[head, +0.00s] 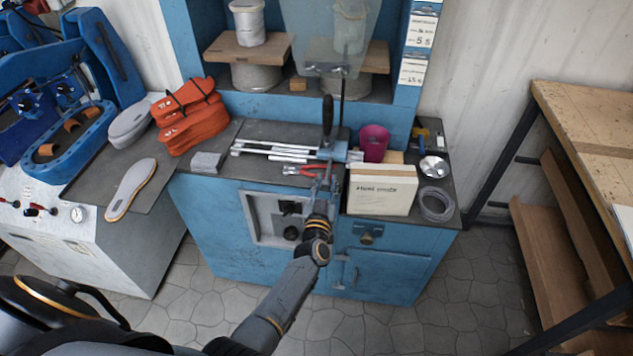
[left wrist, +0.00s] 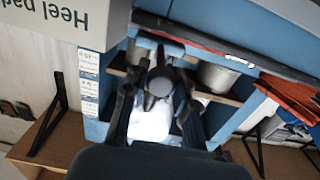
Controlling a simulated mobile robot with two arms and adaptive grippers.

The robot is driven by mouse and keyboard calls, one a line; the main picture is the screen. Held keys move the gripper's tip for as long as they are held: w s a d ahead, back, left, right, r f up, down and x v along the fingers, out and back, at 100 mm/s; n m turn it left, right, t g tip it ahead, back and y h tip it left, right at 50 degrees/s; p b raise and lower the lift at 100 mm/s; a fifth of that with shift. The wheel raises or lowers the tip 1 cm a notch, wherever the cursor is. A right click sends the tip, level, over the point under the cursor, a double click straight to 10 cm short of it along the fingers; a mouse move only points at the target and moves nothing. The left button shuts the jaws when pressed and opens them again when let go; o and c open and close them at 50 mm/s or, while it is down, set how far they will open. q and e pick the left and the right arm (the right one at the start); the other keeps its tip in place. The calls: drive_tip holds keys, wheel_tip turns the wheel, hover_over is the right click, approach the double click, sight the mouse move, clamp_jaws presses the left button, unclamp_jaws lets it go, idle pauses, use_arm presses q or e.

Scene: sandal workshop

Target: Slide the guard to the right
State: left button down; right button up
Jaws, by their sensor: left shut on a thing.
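The guard (head: 327,28) is a clear, tilted panel in front of the shelf opening of the blue machine. A thin upright rod runs from its lower edge down to the metal rails (head: 275,150) on the bench top. A black upright handle (head: 327,115) stands beside the rod. My left gripper (head: 324,178) is at the bench's front edge, below the handle. It is shut on a grey fitting (left wrist: 158,83) that shows between its fingers in the left wrist view; the exact grip is partly hidden. My right gripper is not in view.
Right of my gripper stand a heel pads box (head: 382,190), a magenta cup (head: 374,142) and a roll of tape or wire (head: 437,205). Red-handled pliers (head: 305,170) lie at its left. Orange straps (head: 188,112) and soles lie further left.

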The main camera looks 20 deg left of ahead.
use_arm(q)
drive_tip(key=shift+d, duration=0.25)
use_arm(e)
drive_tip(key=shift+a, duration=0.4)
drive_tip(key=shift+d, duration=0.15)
use_arm(q)
drive_tip(key=c, duration=1)
unclamp_jaws()
drive_tip(key=shift+w, duration=0.1)
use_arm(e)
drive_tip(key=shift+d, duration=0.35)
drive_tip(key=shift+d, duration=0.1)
use_arm(q)
drive_tip(key=shift+a, duration=0.1)
